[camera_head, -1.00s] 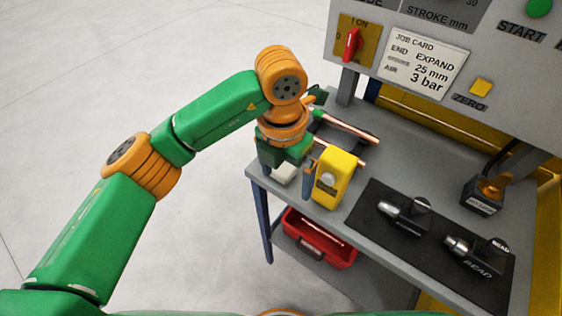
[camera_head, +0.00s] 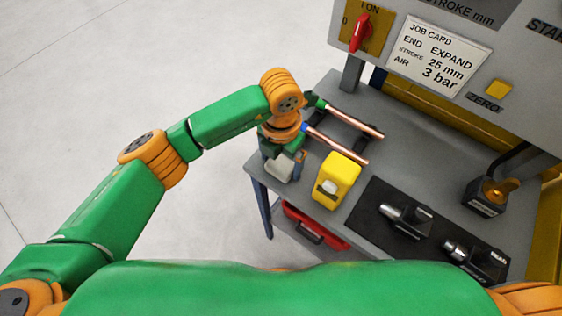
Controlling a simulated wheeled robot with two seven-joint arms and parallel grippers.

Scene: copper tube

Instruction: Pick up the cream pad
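The cream pad (camera_head: 279,169) is a small pale block near the left front corner of the grey bench (camera_head: 390,165). It shows just below my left gripper (camera_head: 284,164), whose fingers point down around it. One finger is close beside the pad's right side. The other finger is mostly hidden, so I cannot tell whether the fingers press on the pad or whether it rests on the bench. My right gripper is out of view.
A yellow box (camera_head: 336,181) stands close to the right of my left gripper. Copper tubes (camera_head: 345,122) lie behind it on dark supports. A black mat (camera_head: 372,200) with tool heads is at right. A red bin (camera_head: 316,229) is below the bench.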

